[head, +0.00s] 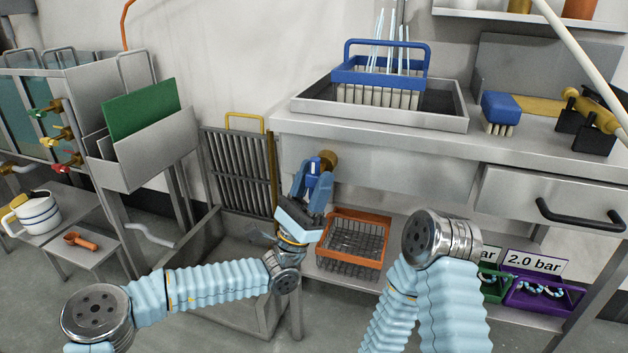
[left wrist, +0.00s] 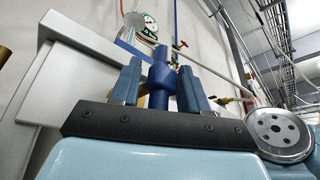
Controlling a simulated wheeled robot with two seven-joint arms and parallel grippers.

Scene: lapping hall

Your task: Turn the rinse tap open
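The rinse tap has a brass body (head: 328,160) below the front edge of the worktop and a blue handle (head: 315,166). My left gripper (head: 313,180) is raised to it, with one finger on each side of the handle. In the left wrist view the blue handle (left wrist: 162,76) stands between the two blue fingers of the left gripper (left wrist: 160,88), and narrow gaps seem to show beside its stem. Part of the tap is hidden behind the fingers in the head view. My right arm shows at the lower right, but its gripper is out of view.
An orange wire basket (head: 350,245) stands on the shelf below and right of the left gripper. A dark rack (head: 238,175) is left of it. A drawer (head: 555,205) with a black handle is at right. The worktop (head: 385,135) overhangs the tap.

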